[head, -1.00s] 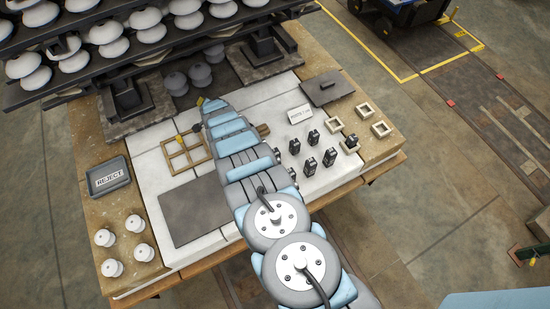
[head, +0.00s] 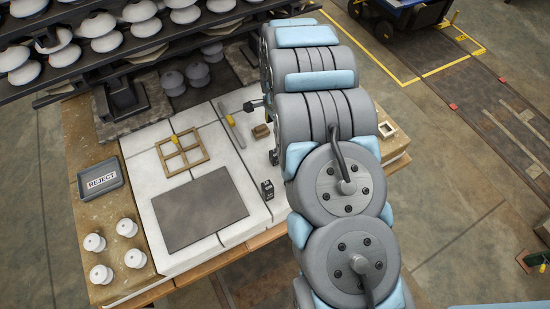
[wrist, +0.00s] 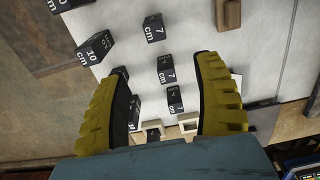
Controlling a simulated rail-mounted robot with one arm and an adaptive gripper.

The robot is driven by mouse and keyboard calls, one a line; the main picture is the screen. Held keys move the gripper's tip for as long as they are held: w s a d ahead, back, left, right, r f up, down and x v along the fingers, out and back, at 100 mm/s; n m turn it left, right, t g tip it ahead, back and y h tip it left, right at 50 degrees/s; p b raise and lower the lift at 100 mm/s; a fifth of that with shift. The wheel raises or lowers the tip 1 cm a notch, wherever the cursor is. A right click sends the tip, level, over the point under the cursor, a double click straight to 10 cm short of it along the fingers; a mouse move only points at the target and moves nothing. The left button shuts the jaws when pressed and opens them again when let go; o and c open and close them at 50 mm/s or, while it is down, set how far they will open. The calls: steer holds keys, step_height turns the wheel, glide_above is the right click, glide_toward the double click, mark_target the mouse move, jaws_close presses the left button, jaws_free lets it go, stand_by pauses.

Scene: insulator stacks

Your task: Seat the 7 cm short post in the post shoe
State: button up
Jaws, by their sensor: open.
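In the wrist view my gripper (wrist: 160,66) is open, its two yellow fingers wide apart with dark pads. Dark posts marked "7 cm" show between and beyond the fingers: one farther up (wrist: 154,28), one in the middle (wrist: 165,72) and one lower (wrist: 175,99). None is visibly held. Pale square shoes show below them: one at right (wrist: 188,123), and one at left (wrist: 141,128) with a dark post in or behind it. I cannot tell which is the post shoe. In the head view my arm hides the gripper and most posts; one pale square shoe (head: 387,130) shows.
Posts marked "10 cm" (wrist: 94,47) stand left of the fingers. In the head view a dark post (head: 267,189) stands left of my arm, near a grey mat (head: 198,208), a wooden grid frame (head: 182,150) and a reject tray (head: 100,180). Insulator racks rise behind.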

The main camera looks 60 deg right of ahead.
mark_target(275, 152)
step_height(275, 152, down, 12)
steer(key=shift+s+r+b, duration=0.1)
steer(key=shift+b, duration=0.95)
steer(key=shift+a+f, duration=0.25)
steer(key=shift+f, duration=0.55)
steer(key=shift+a+f, duration=0.25)
steer(key=shift+f, duration=1.7)
jaws_close()
